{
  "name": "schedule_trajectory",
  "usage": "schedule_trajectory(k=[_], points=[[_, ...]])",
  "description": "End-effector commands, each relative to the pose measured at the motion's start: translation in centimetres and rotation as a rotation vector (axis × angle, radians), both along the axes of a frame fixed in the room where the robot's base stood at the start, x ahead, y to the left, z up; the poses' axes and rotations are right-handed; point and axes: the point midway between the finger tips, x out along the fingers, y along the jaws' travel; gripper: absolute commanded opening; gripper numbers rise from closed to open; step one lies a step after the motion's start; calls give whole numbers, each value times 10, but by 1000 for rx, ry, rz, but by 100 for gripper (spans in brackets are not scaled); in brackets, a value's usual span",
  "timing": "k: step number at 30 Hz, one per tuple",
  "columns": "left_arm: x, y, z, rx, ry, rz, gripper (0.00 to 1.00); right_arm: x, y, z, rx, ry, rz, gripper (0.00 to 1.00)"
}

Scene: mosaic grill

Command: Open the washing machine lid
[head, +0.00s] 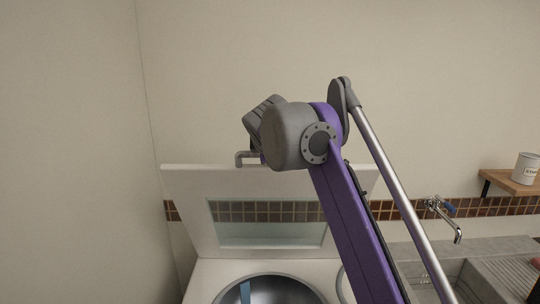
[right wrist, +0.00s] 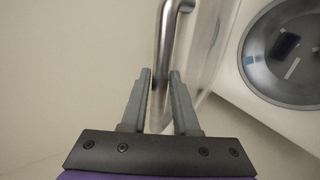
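The washing machine lid (head: 190,190) is white with a window and stands raised, near upright, in the head view. The machine's top (head: 207,278) is below it, with the metal drum (head: 275,291) open to view. The lid's grey metal handle (head: 245,155) shows at the lid's upper edge; it also shows in the right wrist view (right wrist: 166,45). My right gripper (right wrist: 160,75) has its two fingers close on both sides of the handle bar and looks shut on it. In the head view my purple arm hides that gripper. My left gripper is in neither view.
A sink (head: 480,281) with a wall tap (head: 445,215) is to the right of the machine. A shelf (head: 510,182) holding a white pot (head: 526,168) is on the right wall area. A plain wall stands close on the left.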

Motion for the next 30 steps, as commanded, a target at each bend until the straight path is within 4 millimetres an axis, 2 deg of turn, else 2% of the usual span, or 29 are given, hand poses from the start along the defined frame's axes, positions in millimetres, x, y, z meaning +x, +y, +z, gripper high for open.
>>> schedule_trajectory(k=[1, 3, 14, 17, 27, 30], points=[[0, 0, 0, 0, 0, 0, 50, 0, 0, 0, 0, 0, 0, 40], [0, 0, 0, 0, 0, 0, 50, 0, 0, 0, 0, 1, 0, 52], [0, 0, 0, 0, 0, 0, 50, -4, 0, 2, 0, 3, -1, 52], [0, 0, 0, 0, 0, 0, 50, -14, 1, 9, 0, 2, 0, 52], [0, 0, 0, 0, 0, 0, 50, -70, 3, 47, -1, 0, 2, 52], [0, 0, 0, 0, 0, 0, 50, -81, 3, 55, 0, -1, 1, 52]])
